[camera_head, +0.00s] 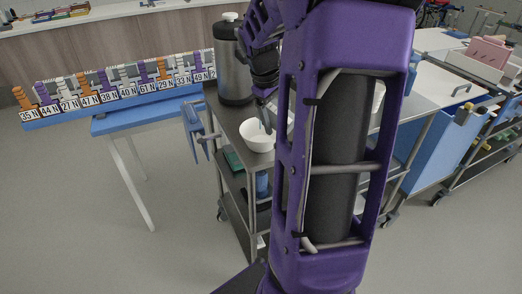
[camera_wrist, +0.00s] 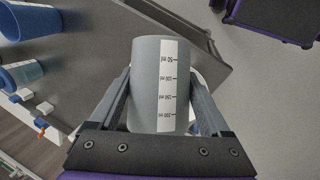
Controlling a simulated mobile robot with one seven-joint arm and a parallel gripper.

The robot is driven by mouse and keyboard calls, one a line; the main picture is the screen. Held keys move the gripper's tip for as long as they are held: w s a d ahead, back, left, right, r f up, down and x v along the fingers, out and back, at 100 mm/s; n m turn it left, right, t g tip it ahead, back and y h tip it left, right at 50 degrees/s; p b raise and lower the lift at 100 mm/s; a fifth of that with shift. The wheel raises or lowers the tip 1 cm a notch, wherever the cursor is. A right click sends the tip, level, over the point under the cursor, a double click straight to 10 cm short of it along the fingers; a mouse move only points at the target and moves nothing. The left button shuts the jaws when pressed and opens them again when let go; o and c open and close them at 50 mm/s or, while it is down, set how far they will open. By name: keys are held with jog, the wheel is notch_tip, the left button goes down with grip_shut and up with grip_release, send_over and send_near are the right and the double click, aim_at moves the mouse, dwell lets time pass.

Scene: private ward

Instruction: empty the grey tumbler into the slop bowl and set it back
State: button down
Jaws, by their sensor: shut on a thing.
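In the wrist view my gripper (camera_wrist: 160,80) is shut on the grey tumbler (camera_wrist: 146,95), with one finger on each side. The tumbler has a white strip with a printed scale facing the camera. What is inside it cannot be seen. The white slop bowl (camera_head: 257,138) stands on the top of a steel trolley in the head view, just left of my arm. A small pale part beside the tumbler in the wrist view may be the bowl. In the head view my arm hides most of the gripper, and the tumbler cannot be made out clearly.
A steel and black jug (camera_head: 234,70) stands behind the bowl on the trolley (camera_head: 228,118). A blue table (camera_head: 140,120) with a rack of numbered tags is to the left. Blue cups (camera_wrist: 22,72) show at the wrist view's left. Open floor (camera_head: 90,220) lies front left.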

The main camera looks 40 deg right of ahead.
jog(key=shift+w+a+f+g+p, duration=0.1)
jog(key=shift+w+g+p, duration=0.15)
jog(key=shift+g+p, duration=0.5)
jog(key=shift+f+g+h, duration=0.15)
jog(key=shift+g+h, duration=0.25)
jog(key=shift+g, duration=0.05)
jog(key=shift+w+r+n+g+p, duration=0.1)
jog(key=shift+r+n+g+p, duration=0.25)
jog(key=shift+p, duration=0.4)
jog(key=shift+w+r+g+h+p, duration=0.2)
jog(key=shift+g+h+p, duration=0.1)
jog(key=shift+g+p, duration=0.35)
jog(key=shift+f, duration=0.1)
